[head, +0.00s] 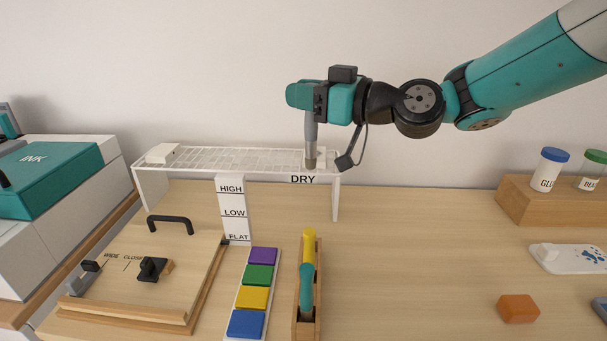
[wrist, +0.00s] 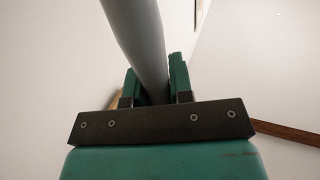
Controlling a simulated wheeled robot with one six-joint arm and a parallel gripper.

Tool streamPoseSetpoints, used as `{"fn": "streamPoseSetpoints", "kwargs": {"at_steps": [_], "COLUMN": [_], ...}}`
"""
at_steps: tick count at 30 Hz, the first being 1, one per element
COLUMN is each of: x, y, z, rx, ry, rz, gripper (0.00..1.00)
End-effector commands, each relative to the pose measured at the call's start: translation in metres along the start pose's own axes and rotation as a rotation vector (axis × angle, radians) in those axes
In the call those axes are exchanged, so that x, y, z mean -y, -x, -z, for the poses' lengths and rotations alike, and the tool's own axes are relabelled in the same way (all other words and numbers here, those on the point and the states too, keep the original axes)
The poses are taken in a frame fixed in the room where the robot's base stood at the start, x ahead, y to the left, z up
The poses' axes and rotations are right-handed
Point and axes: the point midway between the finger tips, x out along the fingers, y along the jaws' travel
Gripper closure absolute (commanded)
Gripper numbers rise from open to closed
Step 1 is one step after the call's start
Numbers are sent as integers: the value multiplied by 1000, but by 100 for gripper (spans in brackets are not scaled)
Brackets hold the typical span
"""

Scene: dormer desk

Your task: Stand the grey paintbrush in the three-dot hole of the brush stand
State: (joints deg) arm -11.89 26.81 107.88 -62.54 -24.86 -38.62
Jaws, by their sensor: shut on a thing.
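My gripper (head: 312,98) is raised above the right end of the white drying rack, shut on the grey paintbrush (head: 311,132). The brush hangs upright, with its darker end down at the rack's DRY label. I cannot tell whether that end touches the rack. In the wrist view the grey shaft (wrist: 139,40) runs between the green fingers of my gripper (wrist: 154,88). I cannot make out the brush stand or a three-dot hole in either view.
The white rack (head: 230,157) stands at the back of the desk. In front are a hinged wooden board (head: 130,285), a strip of coloured blocks (head: 253,298), and a narrow wooden box (head: 318,290) with a yellow and teal tool. An orange block (head: 518,308) lies right. The desk's middle right is clear.

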Motion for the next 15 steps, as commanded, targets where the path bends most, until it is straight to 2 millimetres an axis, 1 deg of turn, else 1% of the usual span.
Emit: {"fn": "streamPoseSetpoints", "kwargs": {"at_steps": [1,2,8,10,12,15], "x": [0,0,0,0,0,0], "y": [0,0,0,0,0,0], "z": [-18,-23,-66,-88,-107,-121], "rx": [0,0,0,3,3,0], "ry": [0,0,0,-6,-6,-2], "rz": [0,0,0,0,0,0], "gripper": [100,100,100,100,100,100]}}
